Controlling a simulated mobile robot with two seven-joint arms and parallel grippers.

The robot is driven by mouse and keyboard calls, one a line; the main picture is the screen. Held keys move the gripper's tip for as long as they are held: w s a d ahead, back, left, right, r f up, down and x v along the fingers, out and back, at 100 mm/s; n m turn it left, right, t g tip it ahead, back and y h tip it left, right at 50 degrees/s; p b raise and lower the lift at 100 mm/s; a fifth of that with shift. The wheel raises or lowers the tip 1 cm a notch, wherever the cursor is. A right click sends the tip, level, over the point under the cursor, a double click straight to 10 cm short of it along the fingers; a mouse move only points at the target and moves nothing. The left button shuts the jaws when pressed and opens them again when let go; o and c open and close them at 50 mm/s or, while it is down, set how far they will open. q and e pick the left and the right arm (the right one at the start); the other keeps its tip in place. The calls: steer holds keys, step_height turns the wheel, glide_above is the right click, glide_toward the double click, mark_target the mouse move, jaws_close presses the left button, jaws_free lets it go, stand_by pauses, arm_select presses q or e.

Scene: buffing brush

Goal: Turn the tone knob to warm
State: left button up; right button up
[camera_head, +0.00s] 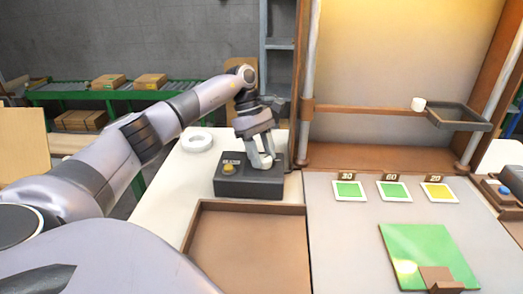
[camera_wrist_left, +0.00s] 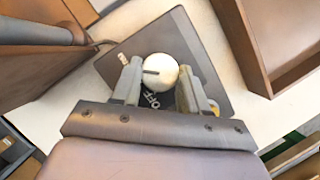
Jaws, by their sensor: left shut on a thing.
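The dark control box (camera_head: 233,182) stands on the white table left of the grey work mat. A round white knob (camera_wrist_left: 160,71) with a dark pointer mark is on its top, and "OFF" lettering shows beside it in the left wrist view. The knob also shows in the head view (camera_head: 266,160). My left gripper (camera_head: 262,160) is over the box from above, its two fingers on either side of the knob, shut on it. A yellow button (camera_head: 228,168) is on the box's left part. Whether this knob sets the tone is not readable. My right gripper is not in view.
A brown tray (camera_head: 192,228) lies in front of the box. A white ring (camera_head: 196,143) lies behind left. Swatches labelled 30 (camera_head: 349,191), 60 (camera_head: 394,191) and 20 (camera_head: 438,192) and a green panel (camera_head: 420,250) lie right.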

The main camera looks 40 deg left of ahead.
arm_select(q)
steer(key=shift+m, duration=0.7)
steer(key=shift+g, duration=0.3)
steer(key=o, duration=1.1)
steer(key=shift+c, duration=0.2)
steer(key=v, duration=0.7)
steer(key=shift+r, duration=0.1)
